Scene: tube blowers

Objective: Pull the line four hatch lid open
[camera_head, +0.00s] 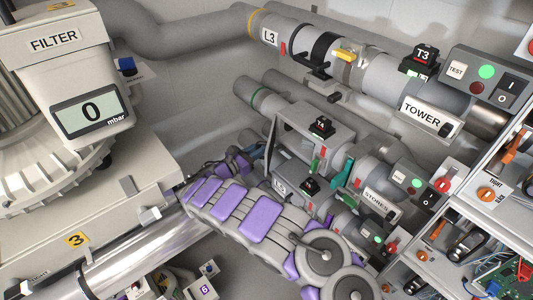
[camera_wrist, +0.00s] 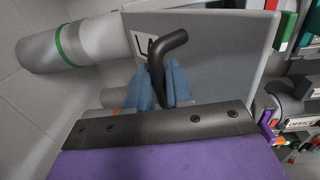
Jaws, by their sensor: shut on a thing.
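The line four hatch is a grey box (camera_head: 290,118) on the pipe with the green band, in the middle of the head view. In the wrist view its flat grey lid (camera_wrist: 225,55) fills the upper middle, beside a partly hidden label starting with "L". A bent black handle (camera_wrist: 170,43) sticks out from it. My gripper (camera_wrist: 163,82) has its blue fingers closed on this handle, one on each side.
The green-banded pipe (camera_wrist: 45,48) runs left of the lid. The filter unit (camera_head: 60,80), reading 0 mbar, stands left. Control shelves (camera_head: 480,240) crowd the right.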

